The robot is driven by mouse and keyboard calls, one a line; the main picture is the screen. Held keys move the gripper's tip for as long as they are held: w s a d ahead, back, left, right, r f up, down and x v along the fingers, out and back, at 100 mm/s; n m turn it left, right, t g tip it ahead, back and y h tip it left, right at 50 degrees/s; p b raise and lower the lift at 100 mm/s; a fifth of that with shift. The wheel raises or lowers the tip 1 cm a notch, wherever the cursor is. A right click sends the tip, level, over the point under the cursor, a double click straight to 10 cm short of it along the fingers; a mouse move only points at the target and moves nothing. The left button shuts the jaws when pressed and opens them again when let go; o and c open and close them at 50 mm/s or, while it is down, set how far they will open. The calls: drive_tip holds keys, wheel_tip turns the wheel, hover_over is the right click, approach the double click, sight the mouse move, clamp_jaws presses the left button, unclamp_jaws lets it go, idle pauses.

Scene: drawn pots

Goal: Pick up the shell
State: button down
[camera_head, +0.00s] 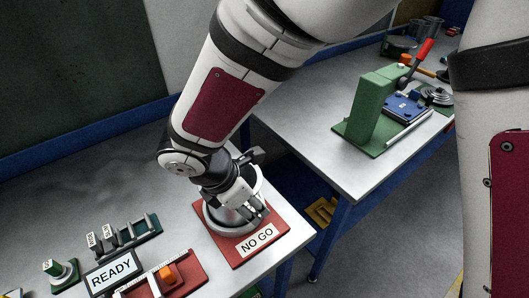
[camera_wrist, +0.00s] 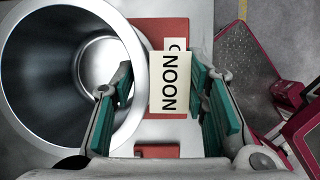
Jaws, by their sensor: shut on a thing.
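The shell (camera_head: 213,216) is a hollow, pale metal cylinder on the red NO GO plate (camera_head: 241,262), partly hidden by my gripper. In the wrist view its wide round mouth and shiny inside (camera_wrist: 40,75) fill the left. My gripper (camera_head: 249,209) is down at the shell. In the wrist view my gripper (camera_wrist: 168,95) has one teal-padded finger over the shell's mouth and the other to the right, outside it. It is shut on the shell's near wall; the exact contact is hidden.
On the same grey table (camera_head: 70,185) are a READY sign (camera_head: 113,273), a small rack (camera_head: 125,238) and a red fixture with an orange block (camera_head: 168,275). A second table (camera_head: 300,140) holds a green stand (camera_head: 370,110). A gap separates the tables.

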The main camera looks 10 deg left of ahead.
drive_tip(key=r, duration=0.1)
drive_tip(key=r+p, duration=0.1)
drive_tip(key=s+r+p, duration=0.1)
drive_tip(key=shift+s+d, duration=0.1)
drive_tip(key=shift+d, duration=0.25)
drive_tip(key=s+d+r+p, duration=0.1)
drive_tip(key=s+d+p, duration=0.2)
drive_tip(key=s+d, duration=0.5)
drive_tip(key=s, duration=0.4)
drive_tip(key=shift+s, duration=0.2)
